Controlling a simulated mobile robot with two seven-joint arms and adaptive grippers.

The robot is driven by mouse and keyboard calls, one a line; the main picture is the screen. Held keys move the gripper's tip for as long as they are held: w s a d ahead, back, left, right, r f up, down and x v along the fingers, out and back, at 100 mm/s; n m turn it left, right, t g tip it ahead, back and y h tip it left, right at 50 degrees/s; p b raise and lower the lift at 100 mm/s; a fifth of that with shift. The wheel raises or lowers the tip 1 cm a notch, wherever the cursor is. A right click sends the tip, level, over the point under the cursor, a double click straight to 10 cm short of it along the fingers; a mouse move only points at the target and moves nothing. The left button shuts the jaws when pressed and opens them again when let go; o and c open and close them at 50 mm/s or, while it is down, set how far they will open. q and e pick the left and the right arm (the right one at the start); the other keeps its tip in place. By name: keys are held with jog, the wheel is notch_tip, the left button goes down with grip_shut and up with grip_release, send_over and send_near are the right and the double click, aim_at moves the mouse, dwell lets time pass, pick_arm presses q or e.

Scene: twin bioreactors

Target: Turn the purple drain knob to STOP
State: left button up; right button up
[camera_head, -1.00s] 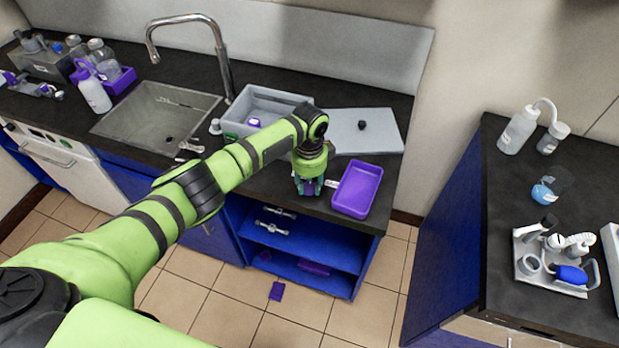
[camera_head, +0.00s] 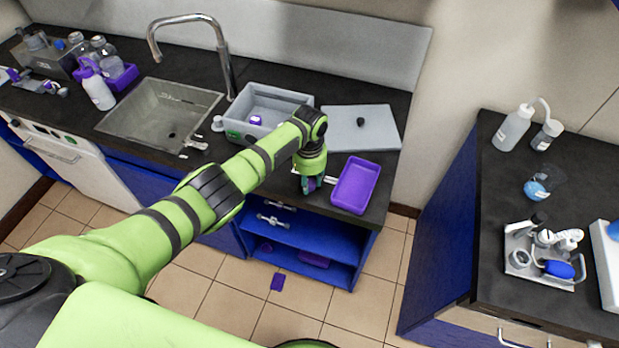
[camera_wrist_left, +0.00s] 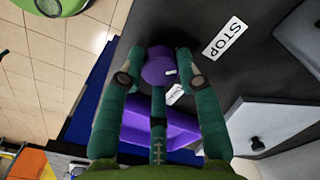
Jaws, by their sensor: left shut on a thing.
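The purple drain knob (camera_wrist_left: 157,68) sits between the teal fingers of my left gripper (camera_wrist_left: 160,72) in the left wrist view. The gripper is shut on it. A small white pointer mark shows on the knob. A white STOP label (camera_wrist_left: 225,38) lies on the dark counter to the right of the knob. A second white label (camera_wrist_left: 175,94) lies close by, its text too small to read. In the head view my left gripper (camera_head: 311,185) points down at the counter's front edge and hides the knob. My right gripper is not in view.
A purple tray (camera_head: 355,184) stands just right of my left gripper. Behind are a grey bin (camera_head: 283,98) and a grey lid (camera_head: 361,128) with a dark knob. A sink (camera_head: 160,116) is to the left. Open blue shelves (camera_head: 318,236) are below.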

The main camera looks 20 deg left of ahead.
pick_arm(q)
jog(key=shift+a, duration=0.1)
dwell(0.4)
jog(key=o, duration=1.1)
jog(key=shift+o, duration=0.2)
notch_tip(320, 180, up, 12)
